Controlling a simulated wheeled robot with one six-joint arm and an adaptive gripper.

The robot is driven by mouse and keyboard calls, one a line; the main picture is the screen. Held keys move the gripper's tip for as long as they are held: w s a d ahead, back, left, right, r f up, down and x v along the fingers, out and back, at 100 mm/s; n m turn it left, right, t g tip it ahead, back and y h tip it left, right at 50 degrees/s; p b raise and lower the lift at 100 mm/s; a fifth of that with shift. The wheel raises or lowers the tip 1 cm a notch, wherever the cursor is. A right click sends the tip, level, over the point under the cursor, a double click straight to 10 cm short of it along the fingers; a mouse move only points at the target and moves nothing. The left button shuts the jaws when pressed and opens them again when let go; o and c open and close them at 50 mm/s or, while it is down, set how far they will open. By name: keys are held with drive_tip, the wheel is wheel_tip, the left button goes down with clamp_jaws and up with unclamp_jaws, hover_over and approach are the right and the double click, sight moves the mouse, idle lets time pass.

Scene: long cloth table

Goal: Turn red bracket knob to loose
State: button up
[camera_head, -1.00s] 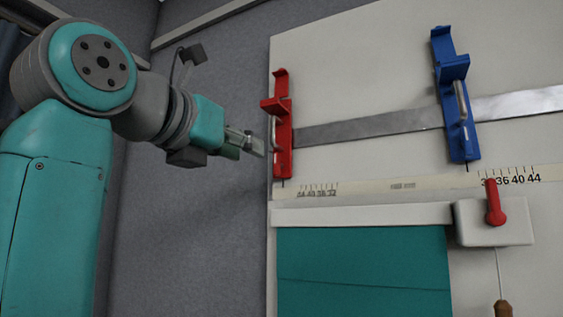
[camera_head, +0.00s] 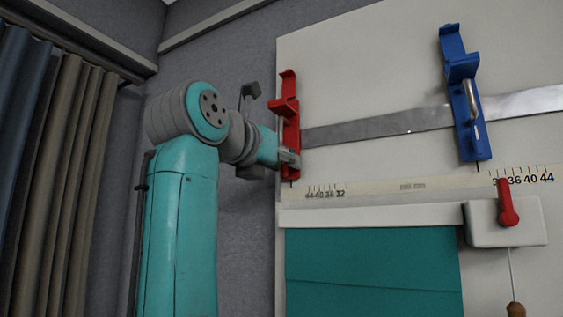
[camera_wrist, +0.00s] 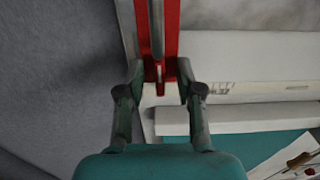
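The red bracket (camera_head: 289,112) is fixed upright at the left edge of the white board, with a silver metal bar along its front. In the wrist view the red bracket (camera_wrist: 171,35) comes down from the top, its silver bar (camera_wrist: 157,30) in front. No separate knob can be made out on it. My gripper (camera_head: 291,158) is at the bracket's lower part. In the wrist view my gripper (camera_wrist: 160,88) has its fingers apart, one each side of the bracket's lower end, with gaps visible. Nothing is seen held.
A blue bracket (camera_head: 464,105) stands farther right on the white board (camera_head: 370,75); a metal strip (camera_head: 380,130) runs between them. A printed scale (camera_head: 380,188) lies below. A red lever (camera_head: 507,205) sits on a white block (camera_head: 480,225) at lower right. Curtains (camera_head: 60,180) hang at left.

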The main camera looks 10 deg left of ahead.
clamp_jaws()
drive_tip(key=shift+n, duration=0.3)
drive_tip(key=n, duration=0.8)
drive_tip(key=shift+a+f, duration=0.1)
drive_tip(key=shift+a, duration=0.05)
drive_tip(key=shift+w+a+f+n, duration=0.1)
drive_tip(key=shift+f+n, duration=0.05)
drive_tip(key=shift+n, duration=4.45)
